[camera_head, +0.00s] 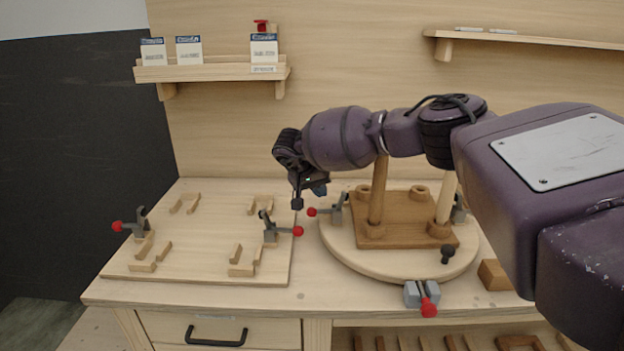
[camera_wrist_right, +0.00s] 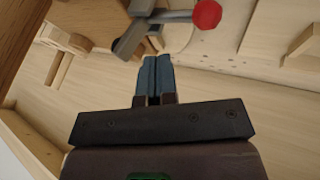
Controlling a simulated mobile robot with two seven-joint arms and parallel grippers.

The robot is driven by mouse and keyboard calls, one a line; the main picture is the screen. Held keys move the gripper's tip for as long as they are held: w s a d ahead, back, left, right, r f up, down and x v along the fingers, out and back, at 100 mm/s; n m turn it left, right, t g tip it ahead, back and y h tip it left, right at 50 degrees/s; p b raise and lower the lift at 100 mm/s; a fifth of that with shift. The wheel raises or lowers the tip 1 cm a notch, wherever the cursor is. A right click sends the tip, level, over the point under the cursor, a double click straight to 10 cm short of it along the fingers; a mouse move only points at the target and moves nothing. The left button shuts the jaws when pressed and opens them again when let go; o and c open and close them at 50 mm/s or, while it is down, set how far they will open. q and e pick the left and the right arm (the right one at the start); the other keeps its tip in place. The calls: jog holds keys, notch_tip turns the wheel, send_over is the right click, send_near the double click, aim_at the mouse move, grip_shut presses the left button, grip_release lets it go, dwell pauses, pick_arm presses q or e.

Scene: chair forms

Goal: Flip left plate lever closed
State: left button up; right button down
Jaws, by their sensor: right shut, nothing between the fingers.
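A toggle clamp (camera_head: 338,211) with a grey body and a red-tipped lever (camera_head: 312,212) stands at the left edge of the round wooden plate (camera_head: 392,268). The lever points left, roughly level. In the right wrist view the same kind of grey lever with a red knob (camera_wrist_right: 207,14) lies just beyond the fingers. My right gripper (camera_head: 300,198) is above and left of this clamp, near the red knob. Its blue fingers (camera_wrist_right: 157,72) are together with nothing between them. I cannot tell whether they touch the clamp. My left gripper is in neither view.
The brown wooden seat (camera_head: 400,206) with upright legs sits on the round plate. A flat board (camera_head: 200,240) at left carries wooden blocks and two more red-tipped clamps. A clamp with a red knob (camera_head: 429,309) is at the front edge. My right arm crosses above the plate.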

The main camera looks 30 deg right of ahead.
aim_at(340, 199)
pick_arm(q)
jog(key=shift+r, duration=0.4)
pick_arm(e)
jog(key=s+d, duration=0.1)
jog(key=s+d+f, duration=0.1)
jog(key=d, duration=0.1)
pick_arm(q)
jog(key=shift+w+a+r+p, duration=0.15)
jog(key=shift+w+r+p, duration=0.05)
jog(key=shift+p, duration=0.15)
pick_arm(e)
jog(key=shift+d+r, duration=0.15)
jog(key=shift+d, duration=0.05)
